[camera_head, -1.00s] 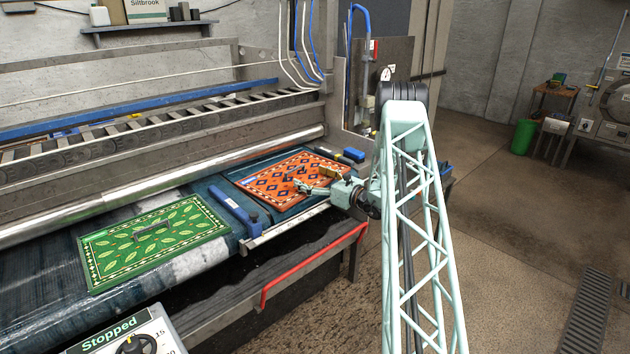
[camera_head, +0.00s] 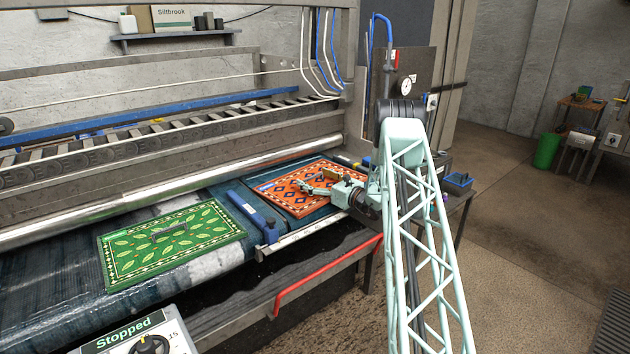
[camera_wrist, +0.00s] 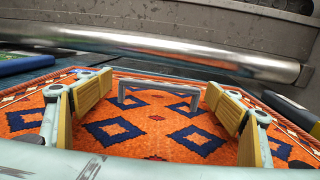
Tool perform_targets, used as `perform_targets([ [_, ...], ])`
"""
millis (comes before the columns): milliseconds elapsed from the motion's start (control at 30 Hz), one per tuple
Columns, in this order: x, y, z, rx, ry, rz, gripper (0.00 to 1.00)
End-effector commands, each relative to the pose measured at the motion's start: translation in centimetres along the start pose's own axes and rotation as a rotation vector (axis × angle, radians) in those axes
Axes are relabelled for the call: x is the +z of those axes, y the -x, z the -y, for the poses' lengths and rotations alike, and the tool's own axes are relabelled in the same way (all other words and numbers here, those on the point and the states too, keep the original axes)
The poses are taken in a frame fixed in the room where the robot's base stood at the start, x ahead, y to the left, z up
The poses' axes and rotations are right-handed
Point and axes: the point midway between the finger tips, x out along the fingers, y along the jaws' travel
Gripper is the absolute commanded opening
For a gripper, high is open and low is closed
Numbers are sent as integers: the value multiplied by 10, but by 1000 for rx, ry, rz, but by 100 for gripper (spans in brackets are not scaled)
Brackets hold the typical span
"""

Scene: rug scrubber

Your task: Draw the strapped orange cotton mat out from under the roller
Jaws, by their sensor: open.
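The orange mat (camera_head: 284,196) with blue diamonds lies flat on the dark belt, its far edge close to the shiny roller (camera_head: 150,192). In the wrist view the mat (camera_wrist: 150,138) fills the middle, and the roller (camera_wrist: 170,52) runs beyond its far edge. A grey strap handle (camera_wrist: 160,88) stands up from the mat. My gripper (camera_head: 322,181) is over the mat, seen from the side. In the wrist view my gripper (camera_wrist: 160,108) is open, its yellow-padded fingers spread left and right of the strap with nothing between them touching it.
A green leaf-patterned mat (camera_head: 205,242) with a grey handle lies on the belt to the left. A blue bar (camera_head: 250,214) lies between the mats. A red rail (camera_head: 325,275) runs along the front edge. A panel reads "Stopped" (camera_head: 128,332). Open floor lies at right.

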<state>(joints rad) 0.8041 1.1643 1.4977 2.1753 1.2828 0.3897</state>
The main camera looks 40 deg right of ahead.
Motion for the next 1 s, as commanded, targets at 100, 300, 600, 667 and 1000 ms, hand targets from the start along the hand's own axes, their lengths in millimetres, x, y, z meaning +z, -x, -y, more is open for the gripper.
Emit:
perform_targets([
  [100,0,0,0,0,0,0,84],
  [300,0,0,0,0,0,0,79],
  [600,0,0,0,0,0,0,51],
  [667,0,0,0,0,0,0,51],
  [1000,0,5,-3,3,0,1,51],
])
